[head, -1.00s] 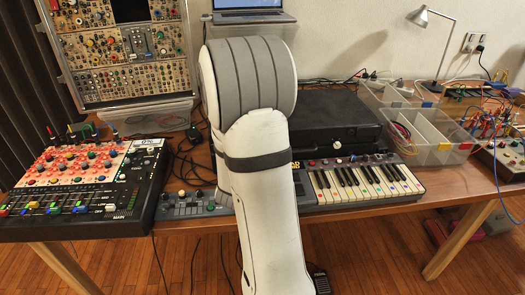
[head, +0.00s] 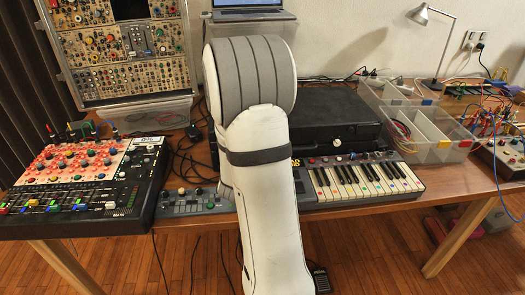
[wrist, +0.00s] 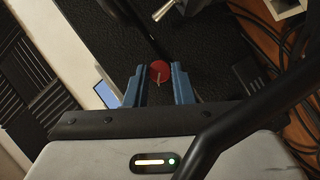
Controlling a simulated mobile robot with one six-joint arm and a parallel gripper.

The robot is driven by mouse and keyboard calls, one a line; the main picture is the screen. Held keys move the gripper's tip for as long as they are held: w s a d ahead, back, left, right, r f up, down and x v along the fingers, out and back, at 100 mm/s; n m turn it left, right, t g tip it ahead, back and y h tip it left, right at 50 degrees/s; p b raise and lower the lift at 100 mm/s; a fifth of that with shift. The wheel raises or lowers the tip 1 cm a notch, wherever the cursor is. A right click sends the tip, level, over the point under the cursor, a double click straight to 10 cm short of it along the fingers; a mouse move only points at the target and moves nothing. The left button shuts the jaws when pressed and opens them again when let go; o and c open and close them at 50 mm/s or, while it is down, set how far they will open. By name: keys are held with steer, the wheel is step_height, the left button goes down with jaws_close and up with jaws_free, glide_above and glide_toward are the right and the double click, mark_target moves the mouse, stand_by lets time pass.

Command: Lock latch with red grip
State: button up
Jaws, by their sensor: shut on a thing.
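In the wrist view the red grip (wrist: 159,71) is a small round red piece against a black speckled case (wrist: 205,45). The blue fingers of my gripper (wrist: 158,84) stand on either side of it, and the gripper is shut on it. A pale line crosses the grip's face. How the latch itself stands is not clear. In the head view the black case (head: 335,112) lies on the table behind the keyboard. My white arm hides its left part, the red grip and my gripper there.
A keyboard (head: 365,180) lies in front of the case. A mixer (head: 90,185) stands at the left, and clear bins (head: 430,150) stand at the right. A laptop (head: 248,14) and a modular synth case (head: 120,50) are at the back. Loose cables lie about.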

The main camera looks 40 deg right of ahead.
steer(key=shift+s+d, duration=0.1)
steer(key=shift+d, duration=0.3)
jaws_close()
steer(key=shift+a, duration=0.25)
steer(key=m+t+y, duration=0.1)
steer(key=m+y, duration=0.1)
steer(key=m, duration=0.2)
steer(key=m+t+y, duration=0.1)
steer(key=m+y, duration=0.2)
steer(key=m, duration=0.1)
steer(key=d+r+m+t+y+p, duration=0.1)
steer(key=m+y, duration=0.2)
steer(key=m, duration=0.1)
steer(key=shift+s+d+t, duration=0.1)
steer(key=shift+s+t, duration=0.15)
steer(key=shift+t, duration=0.05)
steer(key=shift+f, duration=0.15)
